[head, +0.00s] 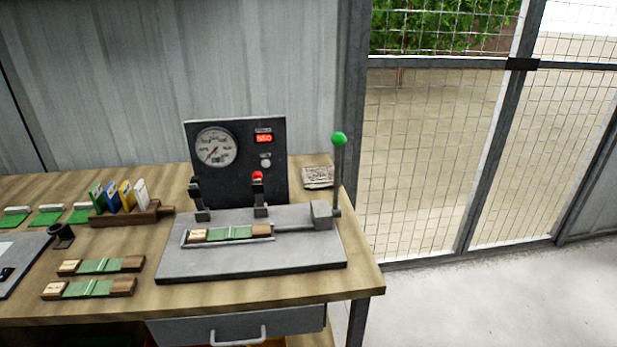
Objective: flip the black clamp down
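The black clamp (202,214) stands at the left rear of the grey base plate (220,268), with its black handle (195,187) pointing up. A second clamp (260,211) with a red tip (257,176) stands to its right, its handle also upright. In front of both, a strip (242,233) with pale, green and brown parts lies in a shallow holder on the plate. Neither of my grippers is in view.
A dark panel (273,189) with a round gauge (215,147) stands behind the clamps. A tall lever with a green knob (339,139) rises at the right. A rack of coloured cards (128,215) and two strips (100,265) (89,288) lie left on the wooden bench (215,300).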

